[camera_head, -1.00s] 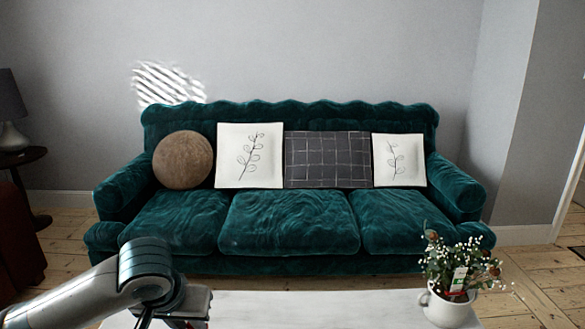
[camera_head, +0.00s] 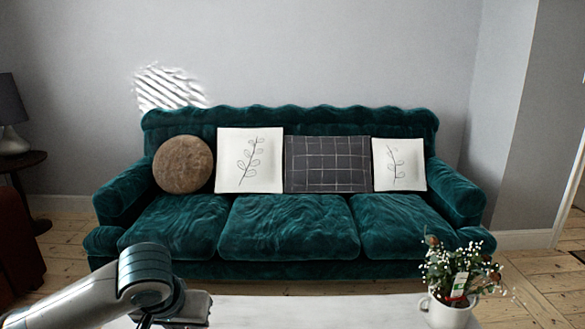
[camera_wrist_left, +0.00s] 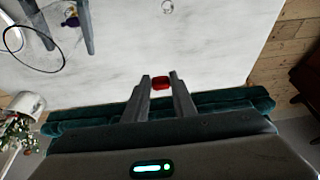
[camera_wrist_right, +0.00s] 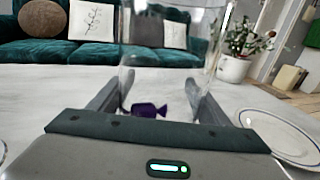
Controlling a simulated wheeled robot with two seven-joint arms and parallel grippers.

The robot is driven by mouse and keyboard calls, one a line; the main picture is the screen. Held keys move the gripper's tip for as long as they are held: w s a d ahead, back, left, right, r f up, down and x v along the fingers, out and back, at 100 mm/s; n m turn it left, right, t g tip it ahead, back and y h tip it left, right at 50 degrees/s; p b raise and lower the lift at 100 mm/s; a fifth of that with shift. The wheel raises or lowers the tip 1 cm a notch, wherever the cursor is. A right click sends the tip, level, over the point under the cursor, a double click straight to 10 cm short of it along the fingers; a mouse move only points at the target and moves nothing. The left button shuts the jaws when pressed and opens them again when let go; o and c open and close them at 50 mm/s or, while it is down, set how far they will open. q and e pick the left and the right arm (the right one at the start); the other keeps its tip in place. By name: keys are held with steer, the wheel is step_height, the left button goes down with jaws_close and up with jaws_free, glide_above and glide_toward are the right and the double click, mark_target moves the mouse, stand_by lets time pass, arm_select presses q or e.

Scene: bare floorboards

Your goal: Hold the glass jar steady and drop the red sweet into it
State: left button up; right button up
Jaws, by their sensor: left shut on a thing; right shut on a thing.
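The red sweet (camera_wrist_left: 160,83) is between the fingertips of my left gripper (camera_wrist_left: 159,82), shut on it above the white table. In the head view only the back of the left gripper (camera_head: 185,308) shows, at the bottom edge; its fingertips are out of sight. The clear glass jar (camera_wrist_right: 170,55) stands upright between the fingers of my right gripper (camera_wrist_right: 158,100), which is shut on it. A purple sweet (camera_wrist_right: 149,110) shows through the glass near the jar's bottom. The right gripper's fingers (camera_wrist_left: 63,22) also show at the top left of the left wrist view, apart from the red sweet.
A white plate (camera_wrist_right: 285,136) with a dark rim lies on the table, right of the jar in the right wrist view. A white flower pot (camera_head: 447,310) stands at the table's right. A small clear round thing (camera_wrist_left: 167,6) lies on the table (camera_head: 310,311). A green sofa (camera_head: 290,225) stands behind.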

arm_select(q)
steer(key=shift+d, duration=0.1)
steer(key=s+d+r+m+g+h, duration=0.1)
steer(key=s+d+m+g+h, duration=0.1)
steer(key=d+m, duration=0.6)
steer(key=s+d+r+m+g+h, duration=0.1)
steer(key=s+d+m+g+h, duration=0.1)
steer(key=d+m, duration=0.6)
steer(key=shift+s+r+m, duration=0.4)
steer(key=shift+s+m, duration=0.25)
steer(key=shift+m, duration=0.35)
steer(key=shift+d+f, duration=0.1)
steer(key=shift+f, duration=0.05)
steer(key=shift+f, duration=2.9)
